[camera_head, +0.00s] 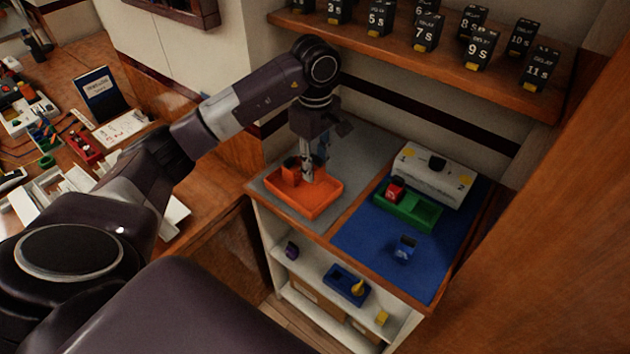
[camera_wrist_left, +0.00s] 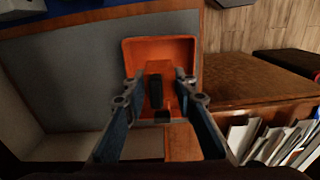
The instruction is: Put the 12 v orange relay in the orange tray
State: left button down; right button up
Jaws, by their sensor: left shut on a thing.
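The orange tray (camera_head: 325,203) sits on the grey mat at the left of the cabinet top. It also shows in the left wrist view (camera_wrist_left: 186,47). My left gripper (camera_head: 306,175) points down over the tray. In the left wrist view its fingers (camera_wrist_left: 157,92) are closed on an orange relay (camera_wrist_left: 157,70) with a dark face. The relay (camera_head: 290,171) shows at the tray's left part in the head view, partly hidden by the fingers. I cannot tell whether it touches the tray floor. My right gripper is not in view.
A green tray (camera_head: 423,214) with a red relay (camera_head: 395,189), and a blue relay (camera_head: 404,249), are on the blue mat (camera_head: 364,243). A white box (camera_head: 440,180) marked 1 and 2 stands behind. Above, a wooden shelf (camera_head: 400,54) holds several black delay blocks.

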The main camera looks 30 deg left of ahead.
aim_at(315, 182)
pick_arm(q)
notch_tip(315, 182, down, 3)
jog(key=shift+r, duration=0.15)
notch_tip(315, 182, down, 3)
jog(key=shift+f+p, duration=0.1)
jog(key=shift+p, duration=0.5)
jog(key=shift+f, duration=0.2)
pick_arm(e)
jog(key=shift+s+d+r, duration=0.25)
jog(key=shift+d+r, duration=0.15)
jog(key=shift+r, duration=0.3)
pick_arm(q)
jog(key=shift+f, duration=0.1)
jog(key=shift+f+b, duration=0.15)
jog(key=shift+b, duration=0.15)
jog(key=c, duration=1.6)
grip_release()
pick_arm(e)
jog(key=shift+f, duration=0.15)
pick_arm(q)
jog(key=shift+r, duration=0.25)
